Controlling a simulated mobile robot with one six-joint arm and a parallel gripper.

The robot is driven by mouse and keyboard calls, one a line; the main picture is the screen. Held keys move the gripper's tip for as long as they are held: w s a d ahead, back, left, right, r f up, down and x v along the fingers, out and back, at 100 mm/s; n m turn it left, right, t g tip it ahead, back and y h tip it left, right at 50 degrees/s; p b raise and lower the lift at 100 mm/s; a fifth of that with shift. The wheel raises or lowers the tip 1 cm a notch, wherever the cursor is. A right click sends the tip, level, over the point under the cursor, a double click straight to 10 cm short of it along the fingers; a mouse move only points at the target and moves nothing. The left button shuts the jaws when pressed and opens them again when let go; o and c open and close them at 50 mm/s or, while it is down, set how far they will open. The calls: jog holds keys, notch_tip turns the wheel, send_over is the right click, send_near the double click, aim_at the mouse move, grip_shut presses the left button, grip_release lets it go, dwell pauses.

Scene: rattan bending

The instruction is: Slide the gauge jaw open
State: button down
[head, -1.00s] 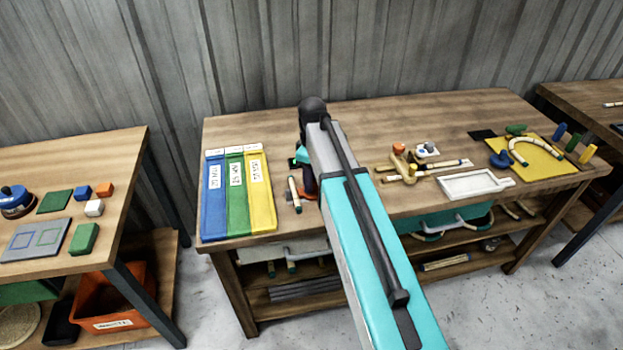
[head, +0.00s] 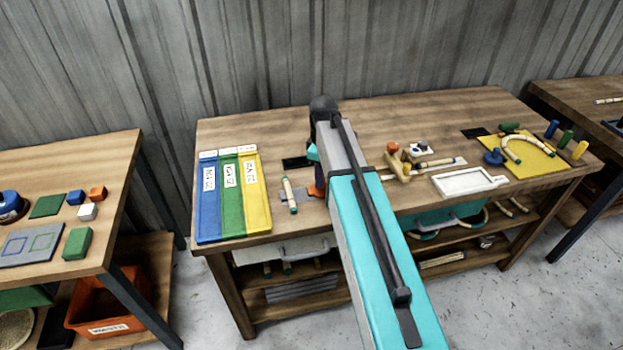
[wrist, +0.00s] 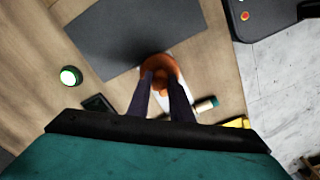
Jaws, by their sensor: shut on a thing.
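The gauge shows as a grey plate (head: 303,193) on the middle bench, left of my arm. It has an orange jaw piece (head: 319,189). In the wrist view the orange jaw piece (wrist: 160,65) sits between the dark fingertips of my gripper (wrist: 160,80), which is shut on it. A pale part (wrist: 183,107) of the gauge shows beneath the fingers. A short cream rattan piece with teal ends (head: 289,194) lies beside the jaw; it also shows in the wrist view (wrist: 205,104). My arm hides much of the gauge in the head view, so the jaw gap cannot be seen.
Blue, green and yellow trays (head: 207,205) lie left of the gauge. A small black pad (head: 297,163) is behind it. Right of my arm are wooden pegs (head: 397,165), a white tray (head: 464,182) and a yellow board (head: 540,160). A dark grey mat (wrist: 125,38) lies close to the fingers.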

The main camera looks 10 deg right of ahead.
jog(key=shift+d, duration=0.3)
jog(key=c, duration=1.6)
grip_release()
jog(key=shift+d, duration=0.1)
jog(key=shift+r, duration=0.15)
jog(key=shift+r, duration=0.2)
jog(key=shift+r+b, duration=1.55)
jog(key=shift+r, duration=5)
jog(key=shift+s, duration=0.1)
